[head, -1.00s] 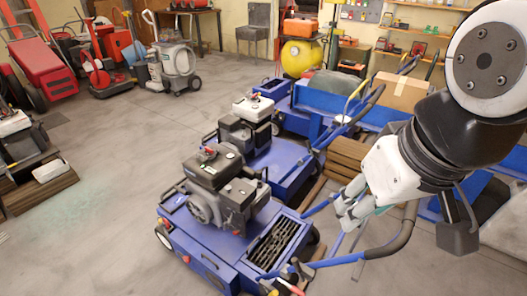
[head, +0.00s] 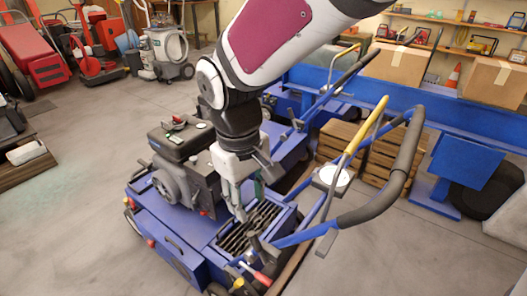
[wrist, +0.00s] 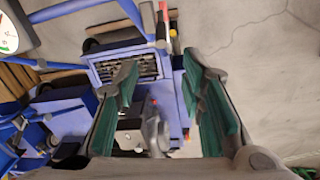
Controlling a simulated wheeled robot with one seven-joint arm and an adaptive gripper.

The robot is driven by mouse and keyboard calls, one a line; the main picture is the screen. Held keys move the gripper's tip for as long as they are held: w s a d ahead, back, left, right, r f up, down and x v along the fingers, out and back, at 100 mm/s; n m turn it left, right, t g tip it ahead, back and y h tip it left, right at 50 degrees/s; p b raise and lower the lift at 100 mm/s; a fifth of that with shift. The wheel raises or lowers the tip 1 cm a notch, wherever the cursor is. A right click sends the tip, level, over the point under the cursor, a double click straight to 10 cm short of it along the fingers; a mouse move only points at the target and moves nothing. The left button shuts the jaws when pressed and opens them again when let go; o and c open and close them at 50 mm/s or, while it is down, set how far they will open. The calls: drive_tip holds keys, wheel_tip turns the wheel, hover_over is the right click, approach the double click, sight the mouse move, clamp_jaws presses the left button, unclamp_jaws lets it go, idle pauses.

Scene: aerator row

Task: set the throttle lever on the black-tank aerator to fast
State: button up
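The black-tank aerator (head: 180,225) is the nearest blue machine in the head view, with a black and grey engine (head: 180,145) on its deck and a slatted grille behind it. My gripper (head: 248,203) points down beside the engine, above the grille (head: 235,238). In the wrist view my gripper (wrist: 160,78) is open, its two green-padded fingers well apart. A grey upright part (wrist: 155,132) shows between the fingers, lower in the picture; I cannot tell whether it is the throttle lever. The lever's setting cannot be read, and my gripper hides part of the engine side.
Blue handlebars with a black grip (head: 385,190) rise right of the gripper, with a yellow-handled lever (head: 367,128) and a white dial (head: 335,176). A red-tipped lever (head: 262,278) stands at the near edge. A second blue aerator (head: 290,145) stands close behind. Open floor lies left.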

sight(252, 233)
drive_tip(key=f+b, duration=0.1)
drive_tip(key=f, duration=0.4)
drive_tip(key=f+b, duration=0.2)
drive_tip(key=f, duration=0.3)
drive_tip(key=w+f+b, duration=0.1)
drive_tip(key=f+b, duration=0.1)
drive_tip(key=f, duration=0.3)
drive_tip(key=shift+d, duration=0.3)
drive_tip(key=shift+r, duration=0.1)
drive_tip(key=shift+c, duration=0.2)
clamp_jaws()
